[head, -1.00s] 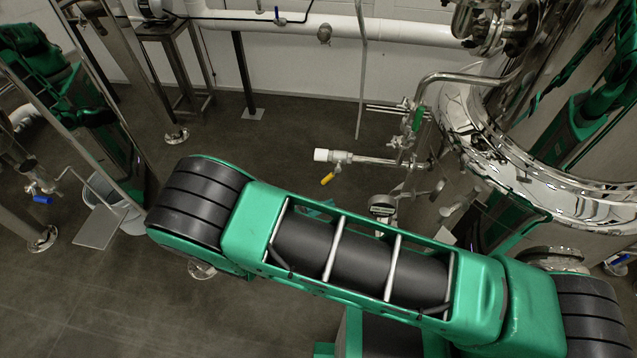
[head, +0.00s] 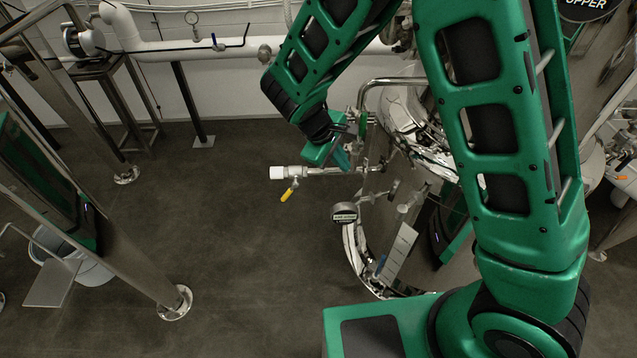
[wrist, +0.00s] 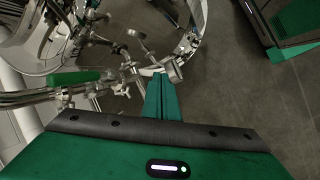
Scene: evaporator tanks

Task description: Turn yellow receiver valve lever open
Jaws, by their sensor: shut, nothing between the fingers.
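The yellow valve lever (head: 287,194) hangs down and slightly left below a metal valve in the head view. The valve sits on a horizontal steel pipe (head: 330,171) with a white end piece (head: 284,172), low beside a steel tank. My gripper (head: 344,160) is shut and empty, above and to the right of the lever, near the pipe and clearly apart from the lever. In the wrist view its closed green fingers (wrist: 158,82) point at metal fittings. I cannot make out the yellow lever in the wrist view.
A green handle (wrist: 75,76) on a pipe shows in the wrist view, left of my fingers. The dark floor (head: 235,240) left of the lever is clear.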

